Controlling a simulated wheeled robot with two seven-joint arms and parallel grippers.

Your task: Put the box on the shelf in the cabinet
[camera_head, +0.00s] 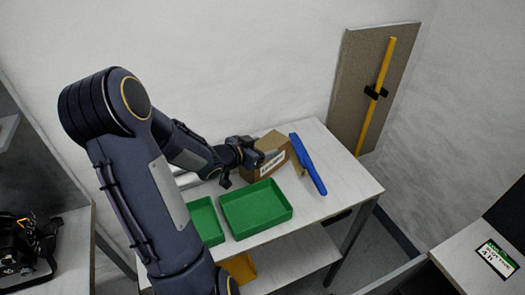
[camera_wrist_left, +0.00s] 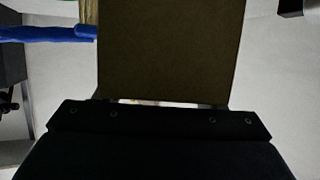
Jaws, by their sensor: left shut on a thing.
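A brown cardboard box (camera_head: 270,154) with a white label is at the back of the white table in the head view. My left gripper (camera_head: 256,158) reaches it from the left and is shut on it. In the left wrist view the box (camera_wrist_left: 170,50) fills the upper middle, right up against the dark gripper body; the fingertips are mostly hidden. I cannot tell whether the box touches the table. My right gripper is not in view. A grey shelf unit shows at the far left edge (camera_head: 30,165); I cannot tell whether it is the cabinet.
A blue long object (camera_head: 308,164) lies just right of the box. Two green trays, the larger (camera_head: 256,208) and the smaller (camera_head: 205,221), stand in front of it. A brown board with a yellow level (camera_head: 376,95) leans at the wall. The table's right front corner is clear.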

